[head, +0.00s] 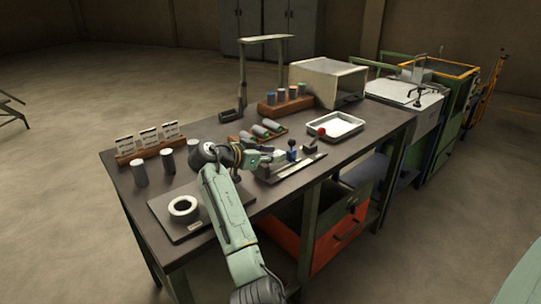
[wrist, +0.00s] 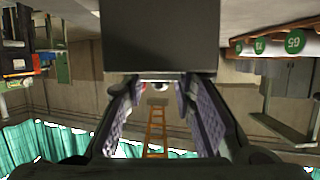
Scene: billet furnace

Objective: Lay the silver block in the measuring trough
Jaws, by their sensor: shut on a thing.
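My gripper (head: 262,159) is low over the middle of the workbench. In the wrist view my two fingers (wrist: 161,85) are shut on a block (wrist: 160,38), whose near face looks dark grey in shade; I take it as the silver block. In the head view the block is small and mostly lost against the gripper. A long flat fixture (head: 308,163), apparently the measuring trough, lies beside the gripper on the right. I cannot tell whether the block touches the fixture.
Several cylinders lie in a tray (head: 281,136) behind the gripper. A rack of coloured-top cylinders (head: 287,105) and a white tray (head: 345,122) are farther back. Grey cylinders (head: 140,173) stand at the left by a card holder (head: 145,154). A ring (head: 183,207) lies on a dark pad in front.

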